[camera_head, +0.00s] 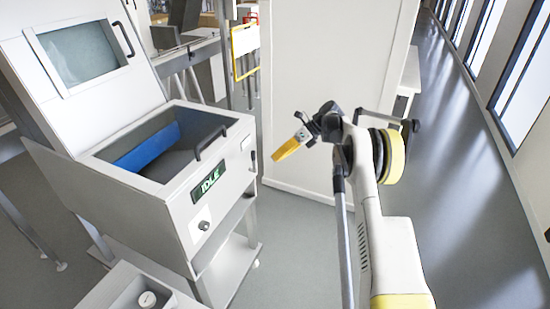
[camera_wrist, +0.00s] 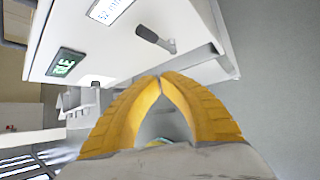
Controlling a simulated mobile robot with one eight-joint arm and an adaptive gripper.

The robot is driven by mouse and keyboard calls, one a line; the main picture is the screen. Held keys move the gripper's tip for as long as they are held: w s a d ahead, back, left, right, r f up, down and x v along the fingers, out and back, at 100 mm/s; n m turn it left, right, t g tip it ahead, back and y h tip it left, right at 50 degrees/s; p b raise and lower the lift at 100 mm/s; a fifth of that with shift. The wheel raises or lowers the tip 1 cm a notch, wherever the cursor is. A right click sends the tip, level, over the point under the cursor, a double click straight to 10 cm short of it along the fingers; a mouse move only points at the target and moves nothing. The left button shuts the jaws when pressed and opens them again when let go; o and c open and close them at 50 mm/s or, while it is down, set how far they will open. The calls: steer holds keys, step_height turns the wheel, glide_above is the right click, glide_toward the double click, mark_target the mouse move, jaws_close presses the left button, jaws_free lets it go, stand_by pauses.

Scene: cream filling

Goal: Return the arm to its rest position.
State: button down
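My gripper (camera_head: 293,146) hangs in free air to the right of a white machine (camera_head: 180,217), in the head view. Its yellow fingers also show in the wrist view (camera_wrist: 160,77), where the tips meet with nothing between them. My arm (camera_head: 362,190) is bent, rising from the lower right, with its wrist pointing left toward the machine. The machine's lid stands open, and a blue part (camera_head: 148,148) lies inside its chamber. A green display (camera_head: 209,180) on the machine's front reads IDLE.
A pale wall panel (camera_head: 330,80) stands behind the gripper. A grey box with a white-capped container (camera_head: 147,299) is at the lower left. A yellow-framed panel (camera_head: 245,50) is further back. The floor on the right (camera_head: 470,200) is clear beside the windows.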

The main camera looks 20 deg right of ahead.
steer(key=shift+r, duration=0.1)
steer(key=s+a+r+n+t+h, duration=0.1)
steer(key=s+a+r+n+h, duration=0.1)
steer(key=s+a+r+n, duration=0.35)
steer(key=s+a+r+n+h, duration=0.2)
steer(key=s+r+n, duration=0.2)
steer(key=s+r, duration=0.3)
steer(key=s+a+r+n+t+h, duration=0.1)
steer(key=s+a+r+n+h, duration=0.15)
steer(key=s+r+n, duration=0.35)
steer(key=s+a+f+n+t+h, duration=0.1)
steer(key=s+n, duration=0.6)
steer(key=s, duration=0.4)
steer(key=s+f+n+t+h, duration=0.2)
steer(key=s+n, duration=0.4)
steer(key=s, duration=0.6)
steer(key=shift+a+f+n, duration=0.25)
steer(key=shift+a+n, duration=0.1)
steer(key=shift+a, duration=0.05)
